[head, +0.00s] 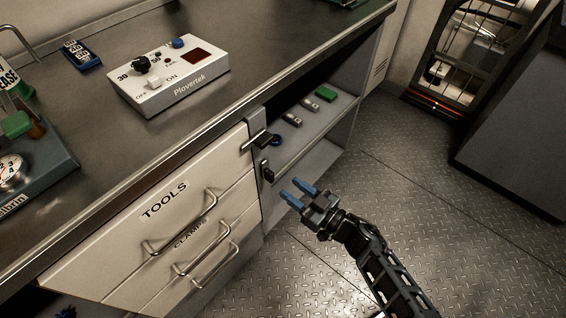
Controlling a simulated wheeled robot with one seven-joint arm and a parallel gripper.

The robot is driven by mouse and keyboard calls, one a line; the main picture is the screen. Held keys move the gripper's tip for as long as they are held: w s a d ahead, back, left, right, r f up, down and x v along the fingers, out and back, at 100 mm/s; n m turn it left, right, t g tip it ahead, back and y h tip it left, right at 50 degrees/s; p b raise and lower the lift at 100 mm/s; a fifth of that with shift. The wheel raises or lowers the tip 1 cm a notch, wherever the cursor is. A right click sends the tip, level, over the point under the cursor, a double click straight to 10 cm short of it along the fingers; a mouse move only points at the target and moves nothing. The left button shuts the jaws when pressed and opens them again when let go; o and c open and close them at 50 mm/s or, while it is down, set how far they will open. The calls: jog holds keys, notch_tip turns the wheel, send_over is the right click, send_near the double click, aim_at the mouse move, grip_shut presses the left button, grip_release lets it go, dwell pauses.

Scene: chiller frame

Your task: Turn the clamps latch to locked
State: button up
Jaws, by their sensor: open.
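The drawer labelled CLAMPS (186,250) is the second one down in the white drawer unit, below the drawer labelled TOOLS (165,200). At the unit's right edge are two dark latches. The upper latch (258,140) lies roughly sideways by the TOOLS drawer. The lower latch (267,172) looks more upright and is nearer the CLAMPS drawer; its exact setting is too small to tell. My gripper (291,191) has blue fingers spread apart with nothing between them. It is in front of the unit, to the lower right of the lower latch and apart from it.
An open shelf (325,130) right of the drawers holds small metal pieces and a green block (326,93). Bar handles (205,258) stick out from the drawers. A Plovertek box (170,75) stands on the counter. The tread-plate floor (400,180) at right is clear.

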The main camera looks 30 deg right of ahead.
aim_at(273, 176)
jog(key=b+x, duration=0.1)
jog(key=x, duration=0.6)
jog(key=shift+w, duration=0.25)
grip_shut()
